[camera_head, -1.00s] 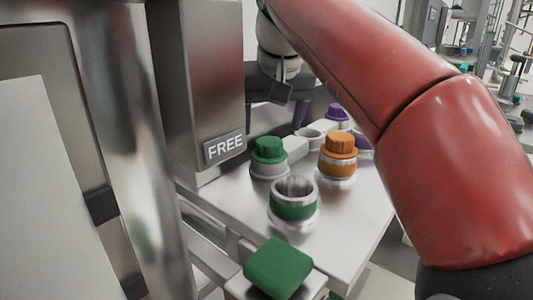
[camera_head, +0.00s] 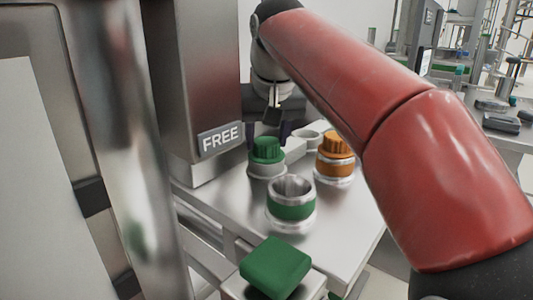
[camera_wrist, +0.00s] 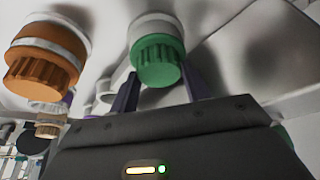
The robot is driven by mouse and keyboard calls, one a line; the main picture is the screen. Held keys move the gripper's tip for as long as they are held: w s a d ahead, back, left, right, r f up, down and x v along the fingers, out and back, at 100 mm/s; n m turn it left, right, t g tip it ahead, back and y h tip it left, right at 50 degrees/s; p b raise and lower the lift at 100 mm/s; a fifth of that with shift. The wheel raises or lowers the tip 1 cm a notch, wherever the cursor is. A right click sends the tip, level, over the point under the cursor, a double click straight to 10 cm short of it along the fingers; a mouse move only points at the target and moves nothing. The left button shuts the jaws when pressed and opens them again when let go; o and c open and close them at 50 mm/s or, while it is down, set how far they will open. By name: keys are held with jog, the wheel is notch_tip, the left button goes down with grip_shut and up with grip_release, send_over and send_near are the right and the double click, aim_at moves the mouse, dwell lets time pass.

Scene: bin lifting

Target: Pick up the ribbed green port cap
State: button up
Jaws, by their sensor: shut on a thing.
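The ribbed green port cap (camera_head: 266,149) sits upright on a light grey collar on the steel table. It also shows in the wrist view (camera_wrist: 158,73), between the two dark purple fingers. My gripper (camera_wrist: 160,82) is shut on this cap, one finger on each side. In the head view my gripper (camera_head: 268,130) is right behind and around the cap, partly hidden by it. The cap and its collar are still together, with no gap visible between them.
An open steel port with a green band (camera_head: 291,203) stands in front. An orange ribbed cap (camera_head: 335,146) on a port is to the right. A metal box labelled FREE (camera_head: 220,138) rises close on the left. A green square block (camera_head: 275,266) is at the front.

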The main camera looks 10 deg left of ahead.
aim_at(266, 141)
jog(key=shift+r, duration=0.1)
notch_tip(266, 141, up, 10)
jog(key=p, duration=0.1)
dwell(0.7)
dwell(0.5)
